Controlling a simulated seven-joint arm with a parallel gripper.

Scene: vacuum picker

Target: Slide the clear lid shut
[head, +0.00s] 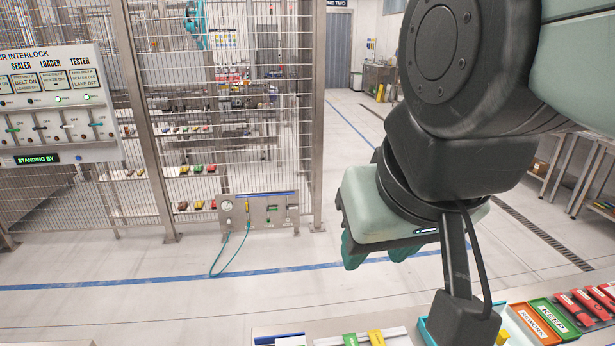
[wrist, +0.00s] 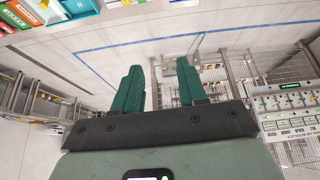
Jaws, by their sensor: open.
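I cannot make out a clear lid in either view. My gripper (head: 375,252) hangs in the air at the right of the middle in the head view, above the floor beyond the bench edge. Its teal fingers also show in the wrist view (wrist: 158,80), spread apart with nothing between them. A steel panel (head: 283,215) with a round gauge, a small green display and a teal hose is mounted low on the mesh fence, left of my gripper. Whether it carries a lid is too small to tell.
An interlock panel (head: 55,105) with several switches hangs on the fence (head: 220,110) at left. Along the near bench edge are an orange REWORK tray (head: 536,322), a green KEEP tray (head: 556,320) and red items (head: 582,306). The floor (head: 150,305) between is clear.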

